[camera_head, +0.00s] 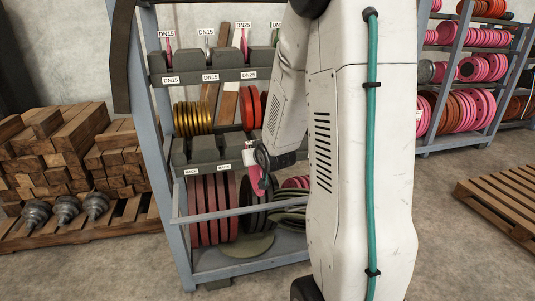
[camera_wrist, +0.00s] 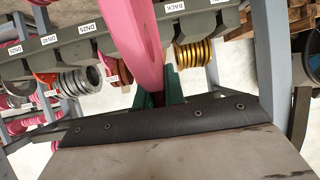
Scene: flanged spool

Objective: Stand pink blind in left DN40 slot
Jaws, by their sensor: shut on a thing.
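My gripper (camera_head: 262,158) is shut on the pink blind (camera_head: 257,181), in front of the rack, beside the lower grey shelf. In the wrist view the green fingertips (camera_wrist: 160,99) grip the pink blind (camera_wrist: 143,48), which rises edge-on between them and runs out of the top. A grey slotted shelf (camera_wrist: 190,25) with white labels lies behind the blind. One tilted label there seems to read DN40 (camera_wrist: 49,39), but the print is small. In the head view the upper slotted shelf (camera_head: 205,76) has DN15 and DN25 labels; its right part is hidden by my arm.
Gold rings (camera_head: 192,118) and red discs (camera_head: 250,107) stand on the middle level. Large dark red discs (camera_head: 212,208) stand at the bottom behind a grey rail (camera_head: 230,214). Stacked timber (camera_head: 75,150) is at left, a bare pallet (camera_head: 500,200) at right. Concrete floor is open in front.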

